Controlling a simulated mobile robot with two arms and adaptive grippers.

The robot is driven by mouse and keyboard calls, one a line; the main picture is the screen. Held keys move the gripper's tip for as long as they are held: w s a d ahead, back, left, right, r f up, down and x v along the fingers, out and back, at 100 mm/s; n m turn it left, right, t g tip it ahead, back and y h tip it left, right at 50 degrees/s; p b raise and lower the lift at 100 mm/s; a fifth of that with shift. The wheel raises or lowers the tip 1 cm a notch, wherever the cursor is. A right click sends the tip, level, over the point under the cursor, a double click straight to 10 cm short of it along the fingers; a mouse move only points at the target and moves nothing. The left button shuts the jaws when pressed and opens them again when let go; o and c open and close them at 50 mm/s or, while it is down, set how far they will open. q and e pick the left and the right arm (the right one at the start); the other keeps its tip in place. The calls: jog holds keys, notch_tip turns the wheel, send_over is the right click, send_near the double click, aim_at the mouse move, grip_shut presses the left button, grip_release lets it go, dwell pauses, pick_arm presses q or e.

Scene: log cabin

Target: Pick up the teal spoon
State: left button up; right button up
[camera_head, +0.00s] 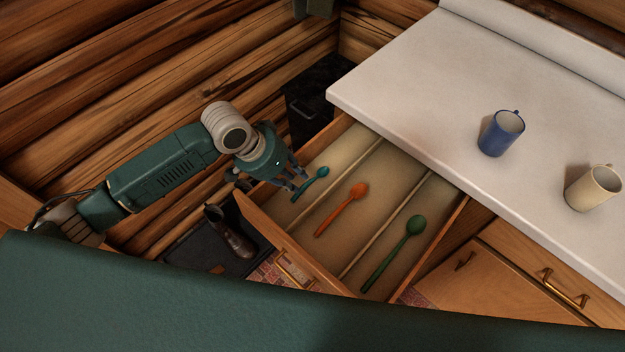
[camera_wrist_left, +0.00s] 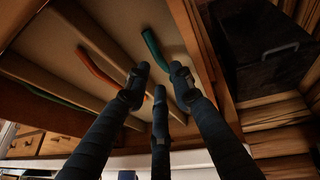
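The teal spoon (camera_head: 313,181) lies in the left compartment of the open drawer (camera_head: 388,268), its bowl toward the back. My left gripper (camera_head: 295,184) is over that compartment, its fingertips close beside the spoon's handle. In the left wrist view the teal spoon (camera_wrist_left: 155,49) shows just beyond the fingertips, with its lower end near them. The left gripper's fingers (camera_wrist_left: 160,88) are spread apart with nothing between them, so it is open. I cannot tell whether a finger touches the spoon. My right gripper is not in view.
An orange spoon (camera_head: 342,208) lies in the middle compartment and a green spoon (camera_head: 394,252) in the right one, with thin dividers between. A blue mug (camera_head: 494,137) and a cream mug (camera_head: 591,190) stand on the white counter (camera_head: 420,85). A black box (camera_head: 305,100) stands behind the drawer.

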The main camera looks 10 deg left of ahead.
aim_at(304, 188)
pick_arm(q)
jog(key=shift+s+p+x, duration=0.15)
jog(key=shift+p+x, duration=0.1)
jog(key=shift+x, duration=1.15)
jog(key=shift+s+p+x, duration=0.1)
jog(key=shift+p+x, duration=0.1)
jog(key=shift+x, duration=1.15)
grip_shut()
